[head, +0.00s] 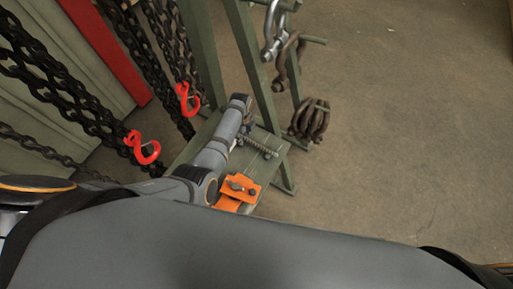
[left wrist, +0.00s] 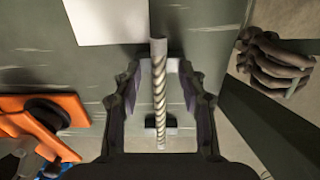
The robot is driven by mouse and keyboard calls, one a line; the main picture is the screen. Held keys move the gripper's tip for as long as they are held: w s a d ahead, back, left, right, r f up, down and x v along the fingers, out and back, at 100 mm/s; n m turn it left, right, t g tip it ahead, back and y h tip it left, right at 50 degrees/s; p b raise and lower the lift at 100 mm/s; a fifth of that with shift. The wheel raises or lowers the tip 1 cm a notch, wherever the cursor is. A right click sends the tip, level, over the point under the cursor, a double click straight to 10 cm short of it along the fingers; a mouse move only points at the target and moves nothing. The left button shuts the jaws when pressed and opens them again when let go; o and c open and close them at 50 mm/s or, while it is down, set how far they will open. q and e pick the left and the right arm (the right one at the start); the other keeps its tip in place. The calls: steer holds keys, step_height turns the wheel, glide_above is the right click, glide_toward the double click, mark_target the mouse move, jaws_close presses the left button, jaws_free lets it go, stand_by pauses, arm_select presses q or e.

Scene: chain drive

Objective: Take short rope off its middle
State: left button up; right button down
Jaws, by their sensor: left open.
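The short rope (left wrist: 159,88) is a pale twisted piece with plain grey ends. In the left wrist view it runs upright between the two fingers of my left gripper (left wrist: 160,75), with a gap on each side. The gripper is open and empty. In the head view the rope (head: 259,145) lies on the green stand's shelf (head: 272,168), and my left gripper (head: 247,137) is close beside it, partly hidden by my own arm. Whether the rope touches a finger cannot be told. My right gripper is not in view.
An orange clamp-like part (head: 239,190) sits on the shelf near my arm. Brown coiled links (head: 311,120) and shackles (head: 275,30) hang on the stand. Black chains with red hooks (head: 143,148) hang at the left. Floor at the right is clear.

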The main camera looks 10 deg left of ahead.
arm_select(q)
steer(key=shift+r, duration=0.15)
steer(key=shift+s, duration=0.1)
jaws_close()
steer(key=shift+r, duration=0.1)
step_height(320, 180, up, 10)
steer(key=p, duration=0.9)
steer(key=shift+p, duration=0.35)
